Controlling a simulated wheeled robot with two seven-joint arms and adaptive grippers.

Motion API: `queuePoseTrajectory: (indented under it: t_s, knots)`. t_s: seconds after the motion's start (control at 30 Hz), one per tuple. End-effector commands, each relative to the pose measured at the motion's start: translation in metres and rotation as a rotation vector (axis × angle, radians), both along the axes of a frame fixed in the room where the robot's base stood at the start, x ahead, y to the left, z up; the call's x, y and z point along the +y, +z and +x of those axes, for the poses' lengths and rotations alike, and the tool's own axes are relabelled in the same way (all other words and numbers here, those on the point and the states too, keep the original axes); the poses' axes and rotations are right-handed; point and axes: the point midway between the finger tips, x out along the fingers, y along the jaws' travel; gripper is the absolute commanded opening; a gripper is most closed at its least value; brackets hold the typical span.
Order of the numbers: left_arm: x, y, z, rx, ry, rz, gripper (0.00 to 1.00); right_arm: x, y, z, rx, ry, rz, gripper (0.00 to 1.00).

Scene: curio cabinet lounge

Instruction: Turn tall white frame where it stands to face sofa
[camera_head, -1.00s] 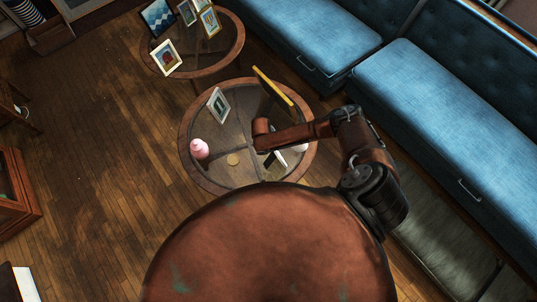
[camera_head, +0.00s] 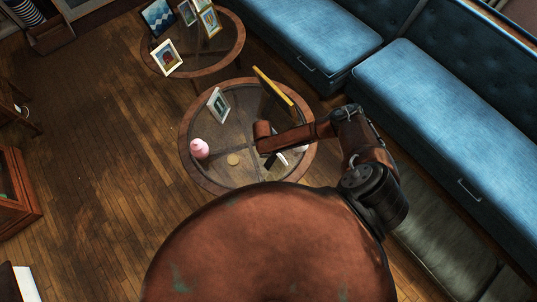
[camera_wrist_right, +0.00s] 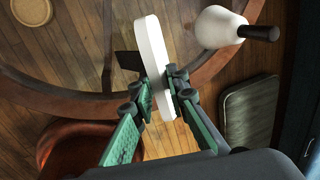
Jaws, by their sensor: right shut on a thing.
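The tall white frame shows edge-on in the right wrist view (camera_wrist_right: 151,42), upright, with a dark piece jutting from its left side. My right gripper (camera_wrist_right: 161,87) is shut on it, with a green-padded finger on either side. In the head view only a small white and dark part of the frame (camera_head: 282,159) shows beside my right arm, over the near part of the round glass table (camera_head: 187,128); its face is hidden. I cannot tell whether its foot touches the glass. The blue sofa (camera_head: 440,85) runs along the right. My left gripper is not in view.
A white bottle-like object with a dark neck (camera_wrist_right: 218,26) stands close to the held frame. A second table (camera_head: 236,52) carries several frames.

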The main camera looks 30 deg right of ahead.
Motion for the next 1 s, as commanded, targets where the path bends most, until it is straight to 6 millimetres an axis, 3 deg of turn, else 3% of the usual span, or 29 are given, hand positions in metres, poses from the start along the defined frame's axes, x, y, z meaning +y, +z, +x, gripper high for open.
queuePoseTrajectory:
  t_s: [0.07,0.1,0.4,0.77,1.0]
  knots:
    - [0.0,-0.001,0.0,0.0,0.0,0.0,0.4,0.0,-0.001,0.0,-0.001,0.0,0.0,0.0]
    - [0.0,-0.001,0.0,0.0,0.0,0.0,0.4,0.0,-0.001,0.001,-0.001,0.0,0.0,0.15]
    - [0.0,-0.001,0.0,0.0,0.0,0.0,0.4,0.0,-0.001,0.0,0.0,0.0,0.0,0.34]
    - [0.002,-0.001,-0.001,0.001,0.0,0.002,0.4,0.002,0.005,0.0,0.0,0.0,0.001,0.34]
    - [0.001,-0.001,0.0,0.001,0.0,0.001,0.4,0.012,0.046,0.001,-0.003,0.003,0.001,0.34]
